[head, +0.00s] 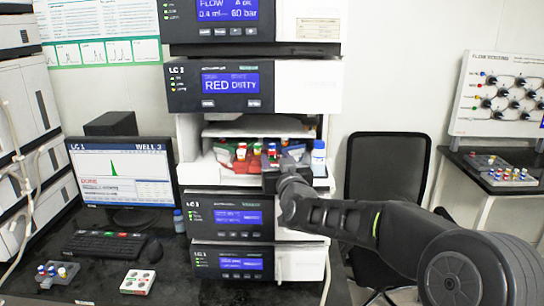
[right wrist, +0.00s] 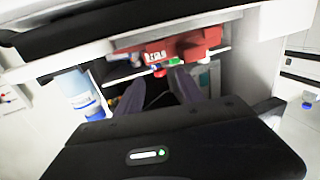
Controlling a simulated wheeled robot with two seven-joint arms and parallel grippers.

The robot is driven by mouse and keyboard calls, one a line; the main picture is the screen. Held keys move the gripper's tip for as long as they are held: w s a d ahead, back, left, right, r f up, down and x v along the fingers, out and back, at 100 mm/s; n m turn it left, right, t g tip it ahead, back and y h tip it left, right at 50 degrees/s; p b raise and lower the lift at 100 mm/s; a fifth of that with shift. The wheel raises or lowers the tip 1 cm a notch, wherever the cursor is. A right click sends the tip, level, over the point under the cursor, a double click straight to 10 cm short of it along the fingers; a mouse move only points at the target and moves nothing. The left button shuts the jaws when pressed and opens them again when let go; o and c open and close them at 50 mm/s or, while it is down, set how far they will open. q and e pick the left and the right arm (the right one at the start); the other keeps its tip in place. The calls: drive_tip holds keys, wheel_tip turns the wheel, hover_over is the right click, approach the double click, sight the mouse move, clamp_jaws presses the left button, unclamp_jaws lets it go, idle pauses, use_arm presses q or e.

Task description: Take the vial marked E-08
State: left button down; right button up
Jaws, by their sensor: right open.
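Several small vials with coloured caps (head: 257,150) stand in the open bay of the instrument stack, at a red rack (head: 241,166). In the right wrist view the red rack (right wrist: 170,48) is beyond my fingers, with red, green and blue caps (right wrist: 174,61) at its edge. No E-08 mark is legible on any vial. My right gripper (right wrist: 158,88) is open and reaches into the bay, its two fingers apart with no vial seen between them. In the head view its wrist hides part of the bay's front. My left gripper is not in view.
A white bottle with a blue cap (head: 318,158) stands at the bay's right side, close beside my fingers in the wrist view (right wrist: 80,95). Bay walls and a shelf above (head: 258,130) confine the space. A monitor (head: 122,172) and keyboard (head: 105,246) are left.

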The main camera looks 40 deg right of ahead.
sight(273, 153)
drive_tip(key=x, duration=0.3)
drive_tip(key=shift+w+p, duration=0.2)
drive_tip(key=shift+p, duration=0.2)
drive_tip(key=shift+c, duration=0.6)
clamp_jaws()
